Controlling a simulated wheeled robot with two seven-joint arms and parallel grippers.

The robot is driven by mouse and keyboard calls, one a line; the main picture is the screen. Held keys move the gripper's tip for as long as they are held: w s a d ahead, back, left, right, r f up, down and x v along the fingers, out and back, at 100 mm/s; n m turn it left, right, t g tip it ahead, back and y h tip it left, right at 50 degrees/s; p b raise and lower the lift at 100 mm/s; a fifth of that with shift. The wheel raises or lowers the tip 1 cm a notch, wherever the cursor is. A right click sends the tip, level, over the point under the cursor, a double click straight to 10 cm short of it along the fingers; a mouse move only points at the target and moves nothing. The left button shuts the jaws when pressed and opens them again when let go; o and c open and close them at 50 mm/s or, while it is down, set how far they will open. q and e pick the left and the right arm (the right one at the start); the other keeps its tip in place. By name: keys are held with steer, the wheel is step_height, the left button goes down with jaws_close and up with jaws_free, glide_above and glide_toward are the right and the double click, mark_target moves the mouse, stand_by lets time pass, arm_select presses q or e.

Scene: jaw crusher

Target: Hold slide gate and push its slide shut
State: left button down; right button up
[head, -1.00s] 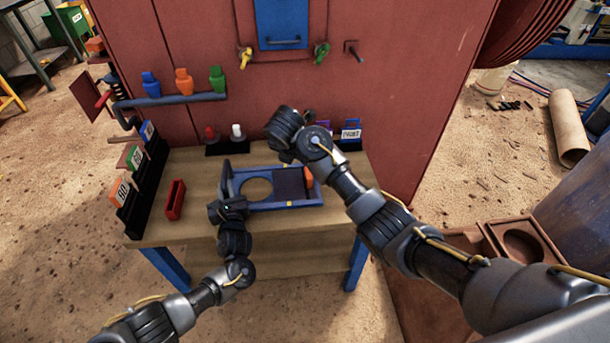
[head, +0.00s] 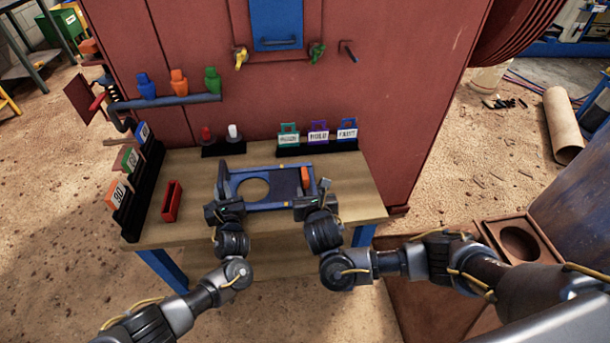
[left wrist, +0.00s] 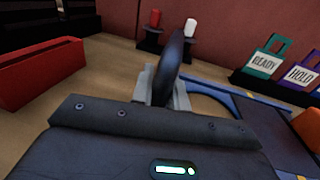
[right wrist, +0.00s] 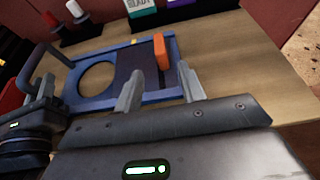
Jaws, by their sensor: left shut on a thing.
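The slide gate is a blue frame (head: 262,206) lying on the wooden bench, with a round opening toward its left. Its dark slide plate (head: 284,183) sits right of the opening, which shows largely uncovered. An upright orange tab (head: 305,175) stands at the slide's right end; it also shows in the right wrist view (right wrist: 160,50). My left gripper (head: 223,196) is shut on the dark upright handle (left wrist: 172,65) at the frame's left end. My right gripper (head: 312,190) is open and empty at the frame's front right, its fingers (right wrist: 162,88) apart and short of the orange tab.
A red tray (head: 172,201) and numbered racks (head: 130,185) stand at the bench's left. Behind the gate are a small stand with red and white knobs (head: 223,148) and several labelled tags (head: 317,135). The bench (head: 360,190) is clear right of the gate.

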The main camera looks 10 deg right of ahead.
mark_target(305, 175)
steer(key=shift+x, duration=6)
jaws_close()
